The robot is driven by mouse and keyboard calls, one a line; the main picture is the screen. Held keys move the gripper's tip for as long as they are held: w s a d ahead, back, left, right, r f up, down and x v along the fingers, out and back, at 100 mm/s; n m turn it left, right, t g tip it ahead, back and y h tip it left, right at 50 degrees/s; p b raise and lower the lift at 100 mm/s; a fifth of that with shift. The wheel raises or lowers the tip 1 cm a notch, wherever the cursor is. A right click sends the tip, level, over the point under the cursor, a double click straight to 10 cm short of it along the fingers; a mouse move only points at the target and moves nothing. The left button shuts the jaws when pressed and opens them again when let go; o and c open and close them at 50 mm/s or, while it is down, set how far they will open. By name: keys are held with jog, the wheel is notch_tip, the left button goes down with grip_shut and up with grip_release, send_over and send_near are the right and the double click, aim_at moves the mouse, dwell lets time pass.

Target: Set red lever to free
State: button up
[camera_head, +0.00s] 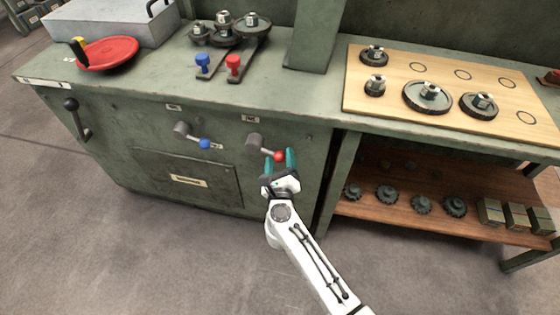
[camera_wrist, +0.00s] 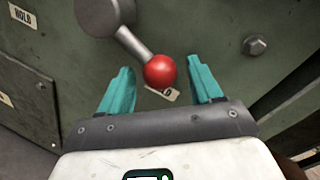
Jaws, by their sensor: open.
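The red lever is a red ball knob (camera_wrist: 160,71) on a short metal rod, which runs from a grey round hub (camera_wrist: 102,14) on the green cabinet front. In the head view the red knob (camera_head: 279,156) sits right of its hub (camera_head: 254,141), the rod sloping slightly down to the right. My gripper (camera_head: 279,160) is open at the knob. In the wrist view its two teal fingers (camera_wrist: 157,85) stand on either side of the knob, with gaps on both sides. A small plate (camera_wrist: 166,93) behind the knob is partly hidden, its lettering mostly covered. A plate reading HOLD (camera_wrist: 22,15) is at upper left.
A similar lever with a blue knob (camera_head: 205,143) is to the left on the same front. A hex bolt (camera_wrist: 254,46) protrudes right of the fingers. The workbench top (camera_head: 150,85) overhangs above; an open shelf (camera_head: 440,222) lies to the right.

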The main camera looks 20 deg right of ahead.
jog(key=shift+c, duration=0.3)
grip_shut()
jog(key=shift+r+p, duration=0.1)
jog(key=shift+p, duration=0.2)
